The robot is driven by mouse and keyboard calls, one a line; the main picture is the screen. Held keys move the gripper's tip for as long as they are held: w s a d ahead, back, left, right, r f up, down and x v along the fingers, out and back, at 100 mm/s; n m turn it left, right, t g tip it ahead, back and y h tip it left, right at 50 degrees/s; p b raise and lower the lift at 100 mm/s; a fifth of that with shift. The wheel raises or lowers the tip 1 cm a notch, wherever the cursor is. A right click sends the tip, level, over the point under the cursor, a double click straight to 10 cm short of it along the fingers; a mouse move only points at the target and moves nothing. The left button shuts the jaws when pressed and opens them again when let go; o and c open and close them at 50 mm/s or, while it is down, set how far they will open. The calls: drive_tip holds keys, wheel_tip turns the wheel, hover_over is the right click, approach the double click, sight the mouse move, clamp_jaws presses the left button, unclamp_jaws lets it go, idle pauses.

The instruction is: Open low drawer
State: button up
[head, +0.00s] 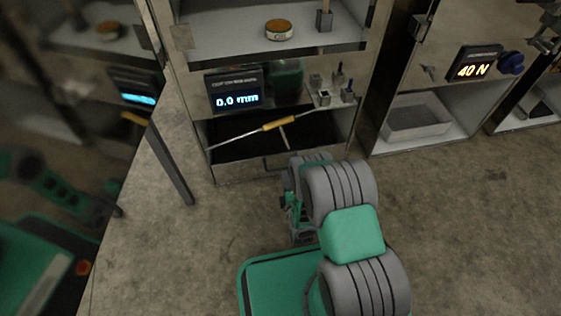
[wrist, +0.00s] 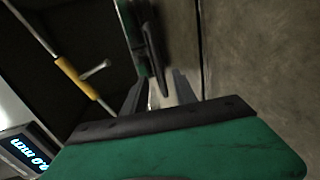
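The low part of the middle trailer shows a dark opening (head: 245,139) above a narrow mirror-like front panel (head: 245,169) near the floor. A slanted metal bar with a yellow grip (head: 278,123) crosses the opening; it also shows in the wrist view (wrist: 75,77). I cannot tell whether the bar belongs to the drawer. My gripper (wrist: 160,94) has its two dark fingers apart, with nothing seen between them. It points at the reflective panel (wrist: 183,35), which mirrors it. In the head view my arm hides the fingertips. I cannot tell whether they touch the panel.
Above the opening is a display reading 0.0 mm (head: 236,90), with small metal pieces (head: 335,88) beside it. A round tin (head: 279,29) stands on the upper shelf. A right-hand trailer holds a 40 N display (head: 474,64) and a clear bin (head: 416,119). Concrete floor (head: 470,230) is free at right.

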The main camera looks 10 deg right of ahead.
sight(282, 168)
drive_tip(key=b+x, duration=0.4)
drive_tip(key=x, duration=0.3)
drive_tip(key=shift+w+d, duration=0.15)
drive_tip(key=shift+w, duration=0.15)
drive_tip(key=shift+c, duration=0.3)
clamp_jaws()
idle(0.7)
